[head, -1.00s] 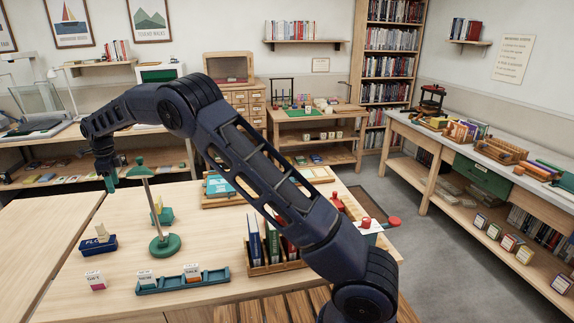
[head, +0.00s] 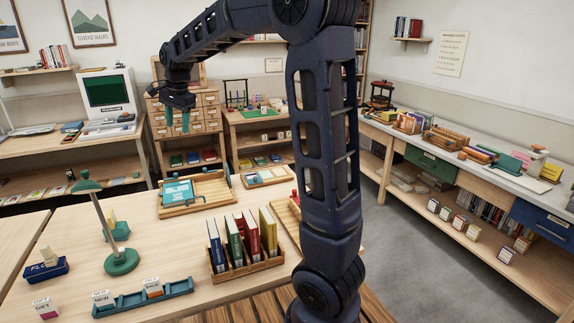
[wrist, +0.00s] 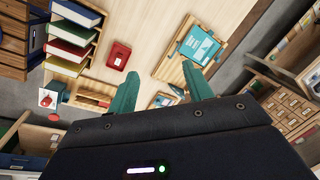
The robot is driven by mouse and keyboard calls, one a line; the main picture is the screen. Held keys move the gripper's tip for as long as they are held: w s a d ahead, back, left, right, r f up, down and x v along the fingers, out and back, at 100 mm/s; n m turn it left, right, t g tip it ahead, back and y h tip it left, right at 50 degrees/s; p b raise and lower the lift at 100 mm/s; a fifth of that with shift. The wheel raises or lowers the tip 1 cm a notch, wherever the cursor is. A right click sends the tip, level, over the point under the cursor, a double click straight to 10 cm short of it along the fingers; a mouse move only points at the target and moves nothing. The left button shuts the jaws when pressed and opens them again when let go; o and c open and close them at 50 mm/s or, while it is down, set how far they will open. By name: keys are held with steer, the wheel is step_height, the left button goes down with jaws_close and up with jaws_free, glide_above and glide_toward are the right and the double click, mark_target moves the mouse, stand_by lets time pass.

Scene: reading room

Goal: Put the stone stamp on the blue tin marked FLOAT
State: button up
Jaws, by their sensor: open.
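The blue tin (head: 42,272) with white lettering, of which "FLO" can be read, stands at the left of the table in the head view. A pale beige, stone-coloured stamp-like block (head: 47,256) appears upright on top of it; the exact contact is too small to see. My gripper (head: 177,121) is raised beyond the table's far side, well away from the tin. Its two teal fingers are apart with nothing between them. They also show in the wrist view (wrist: 160,90), where neither the tin nor the block is visible.
A green lamp (head: 121,262) stands between the tin and a book rack (head: 249,270). A green tin (head: 117,232) with a yellowish thing stands behind. A teal card holder (head: 143,299) is in front. A wooden tray (head: 212,198) holds a blue book. Drawers (head: 187,126) stand behind my gripper.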

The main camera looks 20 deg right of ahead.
steer(key=s+d+f+n+t, duration=0.15)
steer(key=s+d+n, duration=0.45)
steer(key=s+d, duration=1.55)
steer(key=s+d+f+n, duration=0.1)
steer(key=s+d+f, duration=0.1)
steer(key=s, duration=0.2)
steer(key=s+d+f+n+t+h, duration=0.1)
steer(key=s+d+f+n, duration=0.1)
steer(key=s, duration=0.3)
steer(key=shift+d+f+h, duration=0.3)
steer(key=shift+f, duration=0.2)
